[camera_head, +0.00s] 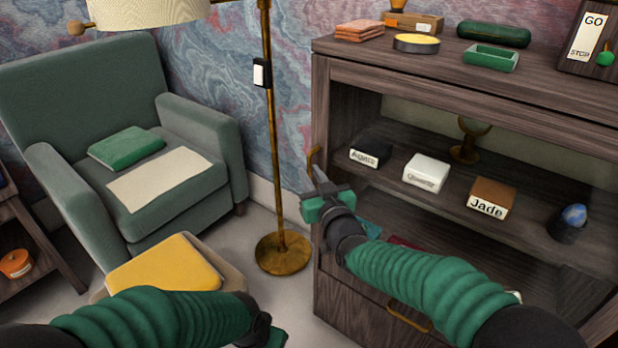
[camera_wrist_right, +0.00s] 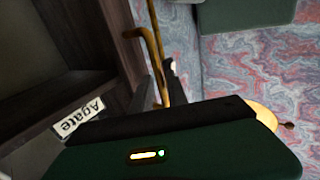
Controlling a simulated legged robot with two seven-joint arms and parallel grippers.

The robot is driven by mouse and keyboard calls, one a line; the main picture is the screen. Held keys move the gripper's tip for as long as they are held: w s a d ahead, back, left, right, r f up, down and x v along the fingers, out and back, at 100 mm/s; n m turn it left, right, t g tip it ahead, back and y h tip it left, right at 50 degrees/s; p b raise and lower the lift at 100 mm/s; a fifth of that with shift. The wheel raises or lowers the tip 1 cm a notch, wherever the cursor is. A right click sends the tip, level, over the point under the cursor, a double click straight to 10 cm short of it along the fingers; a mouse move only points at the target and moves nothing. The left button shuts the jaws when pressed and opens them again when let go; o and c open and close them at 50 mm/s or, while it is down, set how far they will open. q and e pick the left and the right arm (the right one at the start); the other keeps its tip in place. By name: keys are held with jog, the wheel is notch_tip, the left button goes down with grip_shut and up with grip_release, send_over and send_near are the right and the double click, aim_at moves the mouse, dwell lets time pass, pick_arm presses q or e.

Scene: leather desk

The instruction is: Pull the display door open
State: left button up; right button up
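The dark wood display cabinet (camera_head: 450,75) stands at the right in the head view. Its door panel is hard to make out and may be clear glass. A brass handle (camera_head: 314,160) shows at the cabinet's front left edge; it also shows in the right wrist view (camera_wrist_right: 154,55). My right gripper (camera_head: 321,180) is at this handle, its dark fingers apart with the handle seeming to lie between them. Whether they touch it is unclear. My left gripper (camera_head: 268,336) is low at the bottom of the head view, its fingertips hidden.
Agate, quartz and jade display pieces stand on the cabinet shelf (camera_head: 390,182). A brass floor lamp (camera_head: 283,253) stands just left of the cabinet. A green armchair (camera_head: 75,85) and a yellow-topped stool (camera_head: 165,268) are at the left. Small items sit on the cabinet top.

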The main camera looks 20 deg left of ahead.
jog(key=shift+x, duration=0.8)
grip_shut()
dwell(0.9)
